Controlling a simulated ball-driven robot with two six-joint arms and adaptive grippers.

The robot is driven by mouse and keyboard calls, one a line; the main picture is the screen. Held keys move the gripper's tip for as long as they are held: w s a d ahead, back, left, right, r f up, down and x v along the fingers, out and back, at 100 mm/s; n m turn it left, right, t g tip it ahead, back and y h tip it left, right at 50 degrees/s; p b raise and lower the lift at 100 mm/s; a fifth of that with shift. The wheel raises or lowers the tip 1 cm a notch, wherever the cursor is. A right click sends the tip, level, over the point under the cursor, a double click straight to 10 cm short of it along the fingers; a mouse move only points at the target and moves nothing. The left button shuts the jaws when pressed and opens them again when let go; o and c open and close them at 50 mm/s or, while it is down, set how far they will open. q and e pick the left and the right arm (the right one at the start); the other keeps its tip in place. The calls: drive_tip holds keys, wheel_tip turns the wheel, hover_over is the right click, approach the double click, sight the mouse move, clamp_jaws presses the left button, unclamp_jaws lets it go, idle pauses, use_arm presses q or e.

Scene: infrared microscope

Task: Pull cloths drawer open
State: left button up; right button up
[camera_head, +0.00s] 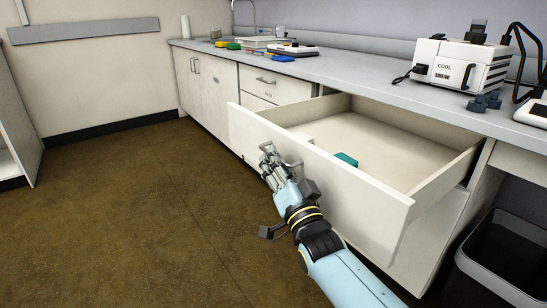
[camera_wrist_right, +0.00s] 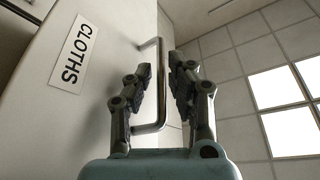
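The cloths drawer (camera_head: 330,183) is a wide white drawer under the counter, and it stands pulled far out. Its front carries a CLOTHS label (camera_wrist_right: 73,52) in the right wrist view. A metal bar handle (camera_wrist_right: 161,85) on the front also shows in the head view (camera_head: 293,164). My right gripper (camera_head: 272,161) is at this handle, outside the front. In the wrist view its fingers (camera_wrist_right: 161,75) are drawn close together on both sides of the bar. A teal item (camera_head: 346,159) lies inside the drawer. My left gripper is not in view.
A dark bin (camera_head: 500,258) stands at the right of the drawer. Closed cabinets and smaller drawers (camera_head: 265,82) are to its left. The counter (camera_head: 400,92) above holds a white COOL device (camera_head: 455,63). The brown floor (camera_head: 130,210) at left is clear.

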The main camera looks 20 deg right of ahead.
drive_tip(key=v, duration=1)
drive_tip(key=shift+s, duration=0.25)
drive_tip(key=shift+f, duration=0.1)
drive_tip(key=s+d+f+n+g+h, duration=0.1)
drive_tip(key=s+d+f+g, duration=0.35)
drive_tip(key=s+f, duration=0.65)
drive_tip(key=s+d+f+n+g+h, duration=0.15)
drive_tip(key=s+d+f+g, duration=0.35)
drive_tip(key=s+f, duration=0.55)
drive_tip(key=s+d+f+n+g+h, duration=0.1)
drive_tip(key=s+d+f+g, duration=0.3)
drive_tip(key=s+f+g, duration=0.5)
use_arm(q)
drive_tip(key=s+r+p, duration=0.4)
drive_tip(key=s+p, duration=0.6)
drive_tip(key=p, duration=0.3)
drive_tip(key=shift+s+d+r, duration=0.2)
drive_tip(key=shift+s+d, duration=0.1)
use_arm(e)
drive_tip(key=s+n+g, duration=0.2)
drive_tip(key=s, duration=2)
drive_tip(key=shift+s+d+n+g, duration=0.2)
drive_tip(key=shift+d+n+g, duration=0.1)
drive_tip(key=shift+n+g, duration=0.05)
